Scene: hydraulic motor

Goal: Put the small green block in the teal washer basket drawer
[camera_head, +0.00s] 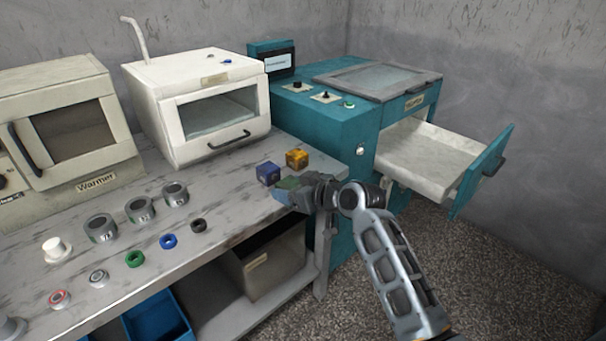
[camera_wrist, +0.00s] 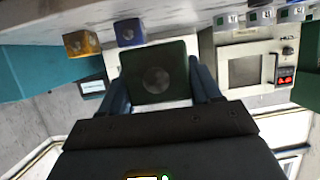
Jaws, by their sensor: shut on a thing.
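My gripper (camera_head: 283,192) is at the front right edge of the workbench, with its fingers on either side of the small green block (camera_head: 289,183). In the wrist view the green block (camera_wrist: 157,75) fills the space between the two fingers, its dark green face with a round mark showing. The teal washer (camera_head: 330,130) stands to the right of the bench. Its basket drawer (camera_head: 432,160) is pulled out, with a pale, empty-looking inside and a teal front (camera_head: 480,172). My gripper is left of the drawer and apart from it.
A blue block (camera_head: 268,173) and a yellow block (camera_head: 297,159) sit close behind my gripper. A white oven (camera_head: 205,110) and a warmer (camera_head: 70,120) stand at the back. Several rings and cylinders lie along the bench (camera_head: 215,215). A grey bin (camera_head: 268,262) is below.

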